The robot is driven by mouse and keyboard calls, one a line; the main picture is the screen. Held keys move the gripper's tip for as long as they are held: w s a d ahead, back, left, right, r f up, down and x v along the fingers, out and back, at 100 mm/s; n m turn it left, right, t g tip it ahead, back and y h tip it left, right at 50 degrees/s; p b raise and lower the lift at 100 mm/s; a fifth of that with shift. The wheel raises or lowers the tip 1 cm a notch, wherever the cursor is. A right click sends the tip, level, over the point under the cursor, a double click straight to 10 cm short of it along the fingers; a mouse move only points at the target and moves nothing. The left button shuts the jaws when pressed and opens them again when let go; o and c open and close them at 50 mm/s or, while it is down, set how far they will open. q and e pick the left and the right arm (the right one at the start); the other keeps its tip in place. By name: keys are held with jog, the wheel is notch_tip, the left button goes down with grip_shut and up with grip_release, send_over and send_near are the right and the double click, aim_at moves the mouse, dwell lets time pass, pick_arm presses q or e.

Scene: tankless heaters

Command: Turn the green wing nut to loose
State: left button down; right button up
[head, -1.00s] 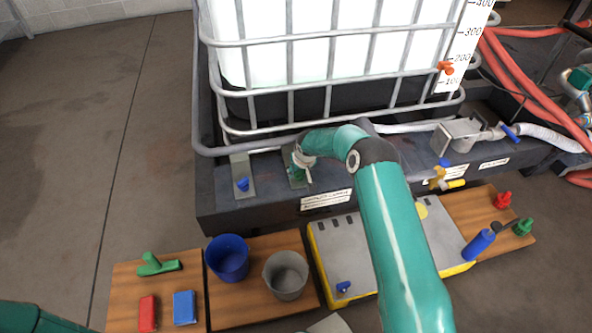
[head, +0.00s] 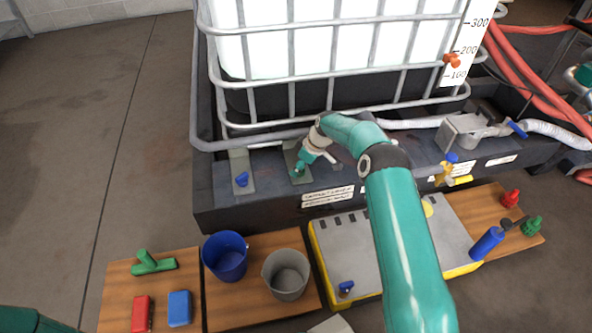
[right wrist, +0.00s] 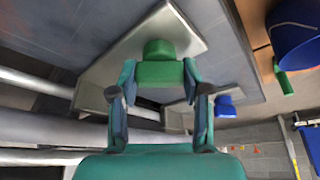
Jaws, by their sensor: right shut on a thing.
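The green wing nut (head: 297,172) is on a grey plate on the dark bench, just right of the plate with the blue wing nut (head: 241,179). My right gripper (head: 302,166) reaches down to it at a tilt and is shut on it. In the right wrist view the green wing nut (right wrist: 160,68) sits between the two fingers of my right gripper (right wrist: 159,80), against its grey plate (right wrist: 185,30). The fingers hide part of the nut in the head view. My left gripper is out of view.
The tank's metal cage (head: 340,75) rises behind the plates. In front, wooden boards carry a blue bucket (head: 226,257), a grey bucket (head: 286,273) and several blocks. A yellow valve (head: 445,173) stands to the right. Open floor lies to the left.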

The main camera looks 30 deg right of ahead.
jog(key=shift+w+d+r, duration=0.15)
jog(key=shift+w+r, duration=0.05)
dwell(0.4)
jog(key=o, duration=1.1)
jog(key=shift+o, duration=0.3)
jog(key=shift+s+f, duration=0.1)
jog(key=shift+f, duration=0.05)
jog(key=v, duration=1.2)
